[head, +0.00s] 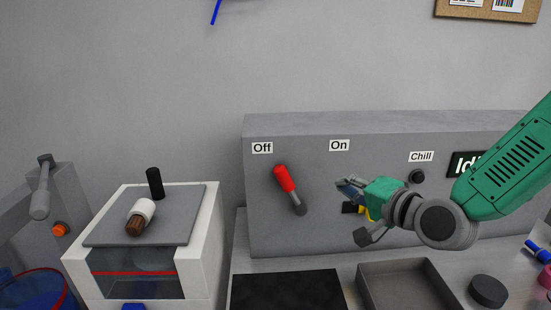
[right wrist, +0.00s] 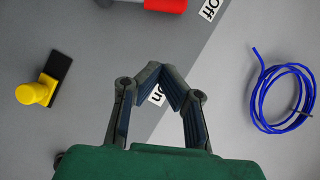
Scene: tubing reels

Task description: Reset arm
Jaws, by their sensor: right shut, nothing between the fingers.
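My right gripper (head: 350,188) is in front of the grey panel (head: 330,130), near the "On" label (head: 339,145) and right of a red-handled lever (head: 286,180). Its fingers are shut with nothing between them; in the right wrist view (right wrist: 165,72) the tips meet in front of the panel. The lever's red handle tilts up-left toward the "Off" label (head: 262,147). A yellow knob on a black plate (right wrist: 37,92) shows left in the right wrist view, partly hidden behind my gripper in the head view. My left gripper is not in view.
A white box with a grey lid (head: 180,230) stands left, with a brown-and-white bottle and a black cylinder on top. A black mat (head: 288,292), an open grey tray (head: 400,268) and a dark disc (head: 488,290) lie in front. A blue tubing coil (right wrist: 285,97) shows in the wrist view.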

